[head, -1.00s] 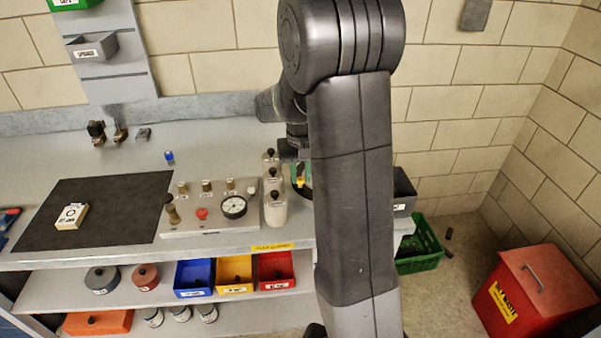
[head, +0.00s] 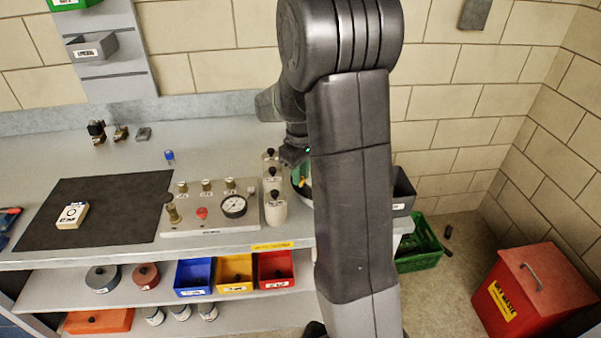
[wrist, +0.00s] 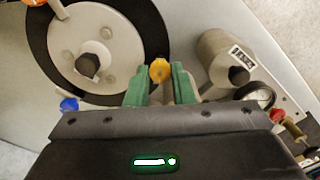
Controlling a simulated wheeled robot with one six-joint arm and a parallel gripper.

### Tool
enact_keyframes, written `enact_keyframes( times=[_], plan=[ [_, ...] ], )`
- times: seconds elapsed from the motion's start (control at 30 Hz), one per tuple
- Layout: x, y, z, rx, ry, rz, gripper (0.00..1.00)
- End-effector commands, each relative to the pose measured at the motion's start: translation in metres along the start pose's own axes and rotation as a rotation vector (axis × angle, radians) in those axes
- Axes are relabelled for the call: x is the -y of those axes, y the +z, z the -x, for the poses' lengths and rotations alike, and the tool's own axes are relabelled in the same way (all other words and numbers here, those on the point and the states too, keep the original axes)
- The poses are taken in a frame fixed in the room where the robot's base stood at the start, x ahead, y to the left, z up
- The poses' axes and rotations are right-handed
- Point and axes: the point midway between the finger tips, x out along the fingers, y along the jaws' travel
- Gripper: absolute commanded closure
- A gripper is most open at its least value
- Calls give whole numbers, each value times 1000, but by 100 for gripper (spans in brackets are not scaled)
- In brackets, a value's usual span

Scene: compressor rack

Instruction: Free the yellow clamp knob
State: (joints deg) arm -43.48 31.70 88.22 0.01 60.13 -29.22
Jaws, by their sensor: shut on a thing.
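The yellow clamp knob (wrist: 160,70) sits between the green fingertips of my gripper (wrist: 160,76) in the wrist view. The fingers are shut on its sides. It is at the edge of a black ring around a round grey cover (wrist: 98,48) with a dark centre knob. In the head view, a small yellow part of the knob (head: 302,183) shows below my gripper (head: 301,174), beside my arm. My arm hides most of the cover there, and what lies under the knob is hidden.
Several pale bottles with black tops (head: 275,209) stand close left of my gripper. A panel with a gauge (head: 233,206) and red button lies further left. A dark bin (head: 402,192) is right of my arm.

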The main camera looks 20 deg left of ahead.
Motion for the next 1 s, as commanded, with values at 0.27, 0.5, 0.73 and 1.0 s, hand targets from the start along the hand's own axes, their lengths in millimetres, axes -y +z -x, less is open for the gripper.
enact_keyframes(
  times=[0.27,0.5,0.73,1.0],
  plan=[
    [-1,-1,2,-4,3,18,100],
    [-1,-1,2,-4,4,17,100],
    [0,-1,1,-3,2,16,57],
    [-1,-1,7,-4,3,16,57]
  ],
)
